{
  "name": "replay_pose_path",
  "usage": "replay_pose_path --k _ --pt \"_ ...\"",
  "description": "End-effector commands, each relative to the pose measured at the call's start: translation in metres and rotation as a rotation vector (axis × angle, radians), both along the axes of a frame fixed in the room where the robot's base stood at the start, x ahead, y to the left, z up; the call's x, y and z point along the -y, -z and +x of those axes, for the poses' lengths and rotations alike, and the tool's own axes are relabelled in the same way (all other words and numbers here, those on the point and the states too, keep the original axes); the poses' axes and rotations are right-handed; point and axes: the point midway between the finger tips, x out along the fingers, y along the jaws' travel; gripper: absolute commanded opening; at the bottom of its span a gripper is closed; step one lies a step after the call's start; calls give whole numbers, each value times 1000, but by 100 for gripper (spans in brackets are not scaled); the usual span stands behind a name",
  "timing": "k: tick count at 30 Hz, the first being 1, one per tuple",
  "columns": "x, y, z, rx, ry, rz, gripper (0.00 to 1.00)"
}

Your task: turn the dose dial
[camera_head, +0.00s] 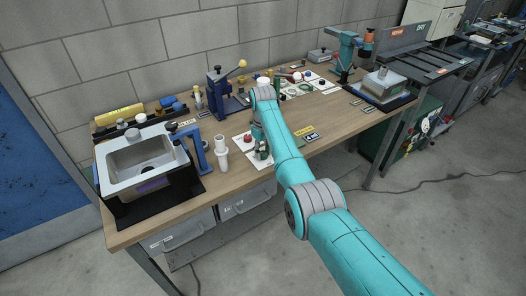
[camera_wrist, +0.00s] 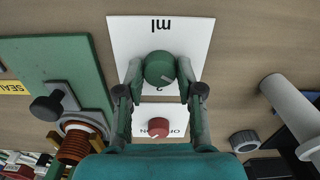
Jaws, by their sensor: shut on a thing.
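The dose dial is a round green knob (camera_wrist: 160,67) on a white card (camera_wrist: 120,40) marked "ml", which reads upside down in the wrist view. A pale pointer line shows at the knob's lower right. My gripper (camera_wrist: 160,82) has one finger on each side of the dial and is shut on it. In the head view my gripper (camera_head: 261,151) is low over the bench beside the white card, and I cannot make out the dial there.
A red knob (camera_wrist: 157,127) on a second white card sits close to the dial, between my fingers' bases. A green plate (camera_wrist: 50,75) with a black knob lies left, a white cylinder (camera_wrist: 287,101) right. In the head view, a sink (camera_head: 145,160) stands left.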

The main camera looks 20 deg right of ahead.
Motion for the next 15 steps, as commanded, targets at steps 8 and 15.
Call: replay_pose_path --k 8,15 --pt "0 0 0 0 88 0 2" --pt "0 0 0 0 274 0 2"
